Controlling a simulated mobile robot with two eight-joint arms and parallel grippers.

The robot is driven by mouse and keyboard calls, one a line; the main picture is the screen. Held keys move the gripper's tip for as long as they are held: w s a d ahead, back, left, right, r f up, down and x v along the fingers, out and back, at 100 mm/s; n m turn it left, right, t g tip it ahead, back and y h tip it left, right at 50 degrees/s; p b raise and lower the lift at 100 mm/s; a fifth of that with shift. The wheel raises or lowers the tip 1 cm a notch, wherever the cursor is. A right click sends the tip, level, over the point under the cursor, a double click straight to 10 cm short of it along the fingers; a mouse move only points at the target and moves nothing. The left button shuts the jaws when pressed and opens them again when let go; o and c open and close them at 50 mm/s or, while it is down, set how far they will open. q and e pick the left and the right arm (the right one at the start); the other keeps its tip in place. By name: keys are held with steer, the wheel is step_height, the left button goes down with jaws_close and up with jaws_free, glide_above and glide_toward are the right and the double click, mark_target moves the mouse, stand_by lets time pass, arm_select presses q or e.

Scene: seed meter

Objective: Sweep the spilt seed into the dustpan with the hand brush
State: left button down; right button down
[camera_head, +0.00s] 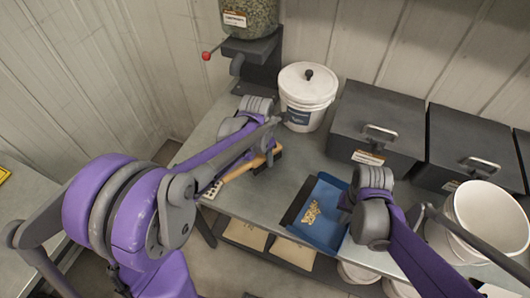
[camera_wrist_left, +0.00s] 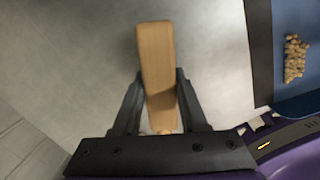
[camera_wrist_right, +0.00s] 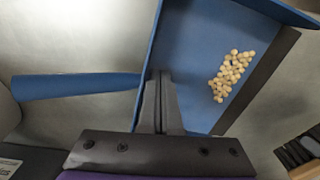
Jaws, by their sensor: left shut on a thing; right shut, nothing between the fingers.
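The hand brush (camera_head: 238,171) has a wooden handle and dark bristles and lies low over the bench, left of the dustpan. My left gripper (camera_wrist_left: 157,76) is shut on its wooden handle; the arm partly hides this in the head view. The brush's bristles (camera_wrist_right: 298,150) show at the right wrist view's lower right. The blue dustpan (camera_head: 327,190) lies on the bench, its dark lip facing the brush. A small pile of tan seed (camera_head: 312,213) lies on its floor. My right gripper (camera_wrist_right: 160,102) is shut and empty beside the pan's wall, near the blue handle (camera_wrist_right: 75,86).
A white lidded bucket (camera_head: 306,97) stands behind, near the seed hopper (camera_head: 250,16) with its red-knobbed lever. Dark lidded boxes (camera_head: 372,128) line the back. An open white bucket (camera_head: 487,215) stands at the right. Bare bench (camera_head: 300,160) lies between the brush and the boxes.

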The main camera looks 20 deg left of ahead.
arm_select(q)
step_height(320, 180, down, 2)
steer(key=shift+f, duration=0.15)
steer(key=shift+s+d, duration=0.8)
steer(key=shift+d, duration=0.95)
steer(key=shift+s+d, duration=0.8)
steer(key=shift+d, duration=0.9)
steer(key=shift+s+d, duration=0.8)
steer(key=shift+d, duration=0.95)
steer(key=shift+s+d, duration=0.3)
steer(key=shift+d, duration=0.6)
steer(key=shift+s+d, duration=0.25)
steer(key=shift+d, duration=0.65)
steer(key=shift+s+d, duration=0.3)
steer(key=shift+d, duration=0.6)
steer(key=shift+d+r, duration=0.15)
steer(key=shift+r, duration=0.15)
steer(key=shift+a+r, duration=0.25)
steer(key=shift+r, duration=0.85)
steer(key=w+a+r, duration=0.2)
steer(key=a+r, duration=0.2)
steer(key=a, duration=0.2)
steer(key=shift+w+r, duration=0.1)
